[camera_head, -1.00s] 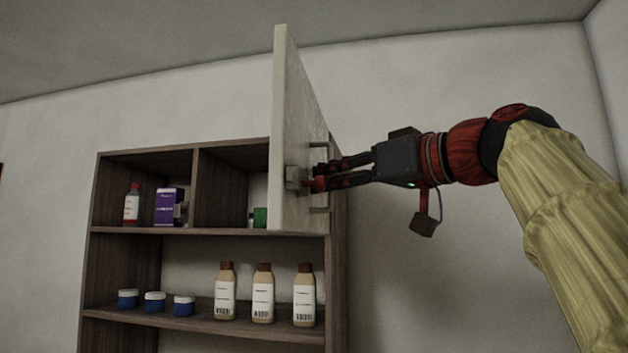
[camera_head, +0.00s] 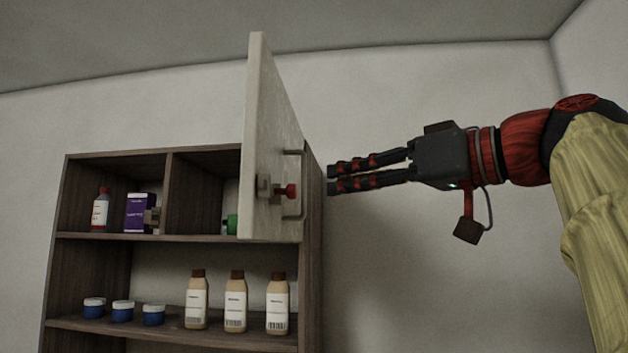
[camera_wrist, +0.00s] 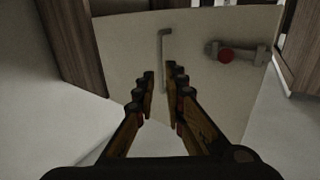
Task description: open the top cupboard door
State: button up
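The top cupboard door (camera_head: 264,130) is a pale panel that stands swung open, jutting out from the right side of the wooden cupboard (camera_head: 312,270). It carries a bar handle (camera_head: 301,185) and a latch with a red knob (camera_head: 290,191). My gripper (camera_head: 330,178) is open and empty to the right of the door, apart from the handle. In the wrist view the door (camera_wrist: 120,55) lies ahead of my open fingers (camera_wrist: 160,78), with the handle (camera_wrist: 164,60) just beyond them and the red-knobbed latch (camera_wrist: 226,55) to the right.
The top shelf shows a red-capped bottle (camera_head: 101,210), a purple box (camera_head: 139,212) and a partly hidden green item (camera_head: 232,224). Blue jars (camera_head: 123,311) and brown-capped bottles (camera_head: 236,302) stand on the shelf below.

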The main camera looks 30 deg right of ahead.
jog(key=shift+v, duration=1.55)
